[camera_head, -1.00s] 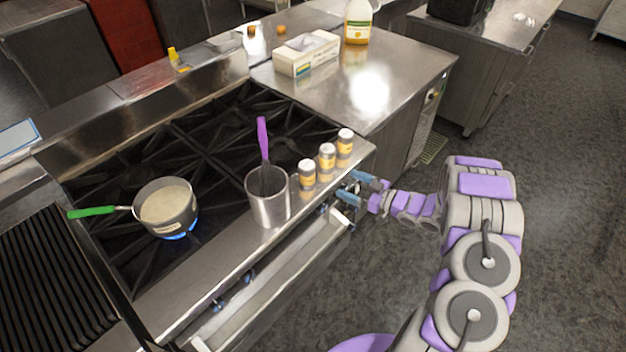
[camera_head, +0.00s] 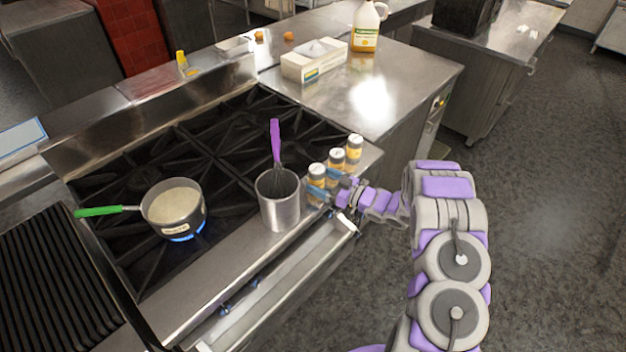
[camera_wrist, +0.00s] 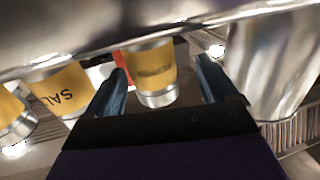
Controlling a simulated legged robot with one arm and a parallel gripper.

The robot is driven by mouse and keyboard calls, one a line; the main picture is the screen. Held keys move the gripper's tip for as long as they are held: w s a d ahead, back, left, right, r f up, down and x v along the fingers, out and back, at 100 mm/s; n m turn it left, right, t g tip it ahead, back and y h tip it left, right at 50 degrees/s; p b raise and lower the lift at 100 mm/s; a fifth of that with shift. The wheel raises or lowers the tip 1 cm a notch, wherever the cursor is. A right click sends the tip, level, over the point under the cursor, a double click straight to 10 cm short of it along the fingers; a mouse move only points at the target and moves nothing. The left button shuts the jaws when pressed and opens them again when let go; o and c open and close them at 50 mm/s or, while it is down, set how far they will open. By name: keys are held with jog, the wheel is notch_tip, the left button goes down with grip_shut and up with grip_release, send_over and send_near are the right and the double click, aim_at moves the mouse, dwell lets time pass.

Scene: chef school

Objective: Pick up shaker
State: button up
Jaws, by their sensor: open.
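Three shakers with yellow labels and pale lids stand in a row on the stove's front steel ledge: the nearest shaker (camera_head: 316,177), the middle shaker (camera_head: 337,158) and the far shaker (camera_head: 354,148). My gripper (camera_head: 326,184) is open at the nearest shaker, on its front right side. In the wrist view one shaker (camera_wrist: 153,72) shows between my two blue fingers, with a visible gap on each side. A shaker marked "SAL" (camera_wrist: 62,88) is left of the fingers there, and another shaker (camera_wrist: 12,112) is at the left edge.
A steel container (camera_head: 279,208) holding a purple-handled whisk (camera_head: 275,140) stands close left of the nearest shaker; it also shows in the wrist view (camera_wrist: 268,65). A pot (camera_head: 173,212) sits over a blue flame. A tissue box (camera_head: 314,62) and jug (camera_head: 367,28) stand behind.

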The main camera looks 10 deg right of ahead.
aim_at(311, 174)
jog(key=shift+w+a+f+b, duration=0.1)
jog(key=shift+w+a+b, duration=0.1)
jog(key=shift+w, duration=0.45)
jog(key=shift+w+a+f+b, duration=0.1)
jog(key=shift+w+a+b, duration=0.1)
jog(key=shift+w, duration=0.45)
jog(key=shift+w+a, duration=0.2)
jog(key=shift+w, duration=0.1)
jog(key=shift+w+a+r, duration=0.1)
jog(key=shift+w+a, duration=0.05)
jog(key=shift+a, duration=0.9)
jog(key=shift+c, duration=0.9)
jog(key=shift+d, duration=0.65)
jog(key=c, duration=0.6)
jog(key=shift+a, duration=0.5)
jog(key=c, duration=0.4)
